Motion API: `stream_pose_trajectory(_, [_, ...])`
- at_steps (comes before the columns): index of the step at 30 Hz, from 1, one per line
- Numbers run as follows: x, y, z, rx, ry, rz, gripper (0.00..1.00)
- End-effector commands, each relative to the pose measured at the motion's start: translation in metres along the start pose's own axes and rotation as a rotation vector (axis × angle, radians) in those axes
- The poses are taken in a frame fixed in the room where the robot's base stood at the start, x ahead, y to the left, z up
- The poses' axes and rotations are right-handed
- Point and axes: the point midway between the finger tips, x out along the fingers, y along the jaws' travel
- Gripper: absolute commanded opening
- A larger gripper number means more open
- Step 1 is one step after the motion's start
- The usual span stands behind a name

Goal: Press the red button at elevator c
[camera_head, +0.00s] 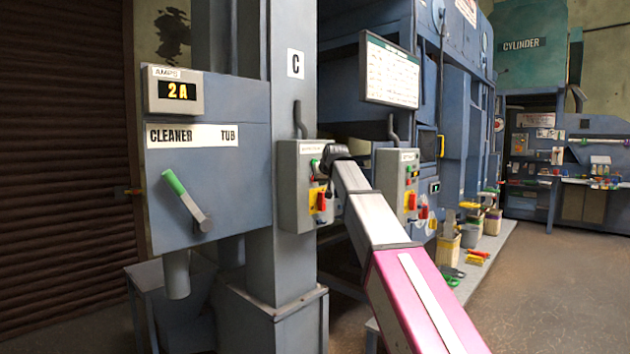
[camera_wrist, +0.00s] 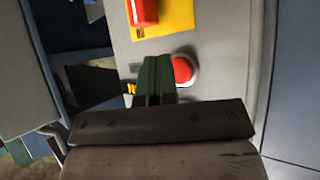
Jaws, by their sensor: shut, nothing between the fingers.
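The elevator C control box (camera_head: 290,190) is a grey box on the column under the "C" sign (camera_head: 295,64). In the wrist view, a round red button (camera_wrist: 184,71) with a pale collar sits on the grey panel (camera_wrist: 215,40). My gripper (camera_wrist: 158,62) has its dark green fingers shut together and empty. The fingertips are just left of the red button in that view; I cannot tell whether they touch the panel. In the head view, my gripper (camera_head: 334,152) is at the upper right of the box face and hides part of it, with the round red button not clear there.
A red switch on a yellow plate (camera_head: 320,202) is below my gripper. A second control box (camera_head: 398,185) stands to the right. A white sign board (camera_head: 390,72) hangs above. A "CLEANER TUB" panel with a green-handled lever (camera_head: 186,200) is left. Open floor (camera_head: 560,285) lies right.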

Motion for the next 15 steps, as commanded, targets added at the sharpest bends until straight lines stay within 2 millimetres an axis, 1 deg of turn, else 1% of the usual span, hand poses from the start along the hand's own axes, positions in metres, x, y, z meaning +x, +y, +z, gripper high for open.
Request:
stream_pose_trajectory(6, [0.005,-0.0033,-0.0041,0.0,0.0,0.0,0.0])
stream_pose_trajectory(15, [0.0051,-0.0036,-0.0039,0.0,0.0,0.0,0.0])
